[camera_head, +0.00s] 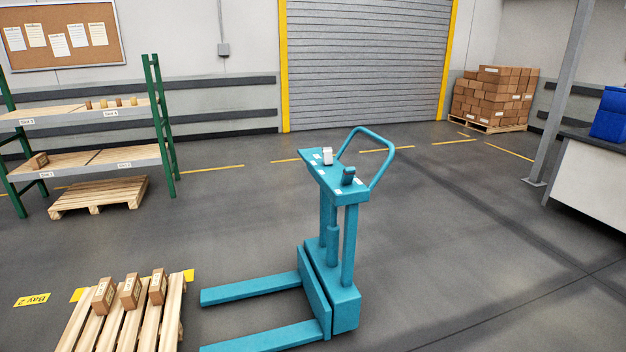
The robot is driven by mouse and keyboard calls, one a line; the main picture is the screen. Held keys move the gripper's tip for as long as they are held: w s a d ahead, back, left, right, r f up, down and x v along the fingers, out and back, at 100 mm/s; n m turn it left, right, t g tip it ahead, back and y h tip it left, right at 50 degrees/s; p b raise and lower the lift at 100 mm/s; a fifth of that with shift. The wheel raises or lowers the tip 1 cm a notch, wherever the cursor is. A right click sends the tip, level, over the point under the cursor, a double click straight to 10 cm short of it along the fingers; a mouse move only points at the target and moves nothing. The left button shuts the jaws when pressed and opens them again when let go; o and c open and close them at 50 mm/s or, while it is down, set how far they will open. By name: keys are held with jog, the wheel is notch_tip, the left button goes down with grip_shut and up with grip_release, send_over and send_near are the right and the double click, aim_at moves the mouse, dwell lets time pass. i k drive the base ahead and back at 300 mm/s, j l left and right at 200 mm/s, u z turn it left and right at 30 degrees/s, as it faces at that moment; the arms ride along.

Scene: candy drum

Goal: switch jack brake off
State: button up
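A teal pallet jack (340,299) stands on the floor right of centre in the head view. Its two forks point left, and a looped handle (382,158) rises on its right side. The small panel on top carries a white switch or lever (327,156) at the back and a dark teal one (348,176) at the front. Small white labels lie beside them, too small to read. I cannot tell which one is the brake or how either is set. My gripper is not in view.
A wooden pallet (118,322) with several small boxes lies left of the forks. A green shelf rack (168,130) with an empty pallet (98,195) stands at the left. A grey post (560,95) and a counter (590,180) stand at the right. The floor right of the jack is clear.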

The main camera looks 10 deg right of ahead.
aim_at(348, 173)
jog(key=i+z, duration=0.15)
jog(key=i, duration=0.3)
jog(key=i+j+z, duration=0.15)
jog(key=i, duration=0.3)
jog(key=i+j, duration=0.1)
jog(key=i, duration=0.3)
jog(key=i+j+z, duration=0.1)
jog(key=i, duration=0.3)
jog(key=i+j, duration=0.1)
jog(key=i, duration=0.35)
